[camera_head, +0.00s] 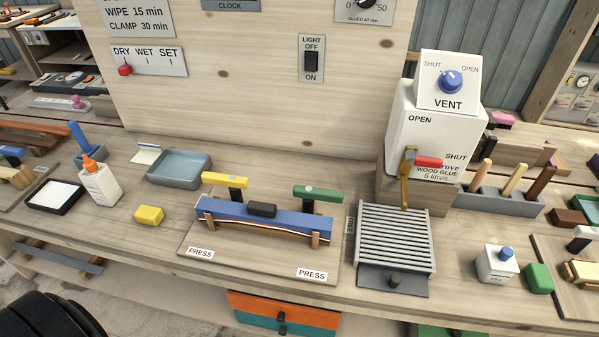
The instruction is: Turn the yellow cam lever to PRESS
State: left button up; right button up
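The yellow cam lever (224,180) stands at the left end of a clamp on the bench. Its yellow handle lies roughly level on a dark post, pointing left. A green cam lever (317,193) sits on a like post at the right end. Between them a blue bar (285,220) with a dark block (262,209) on top rests over a curved, striped strip. A PRESS label (201,252) is on the base board in front of the yellow lever's side, and another PRESS label (311,274) is at the right. Neither gripper shows.
A yellow block (149,215) and a white glue bottle (101,183) stand left of the clamp. A grey tray (180,168) is behind. A slatted grey rack (395,237) and a glue container with a red-handled tap (428,162) stand at the right. The board's front strip is clear.

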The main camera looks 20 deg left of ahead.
aim_at(208, 177)
jog(key=u, duration=1.3)
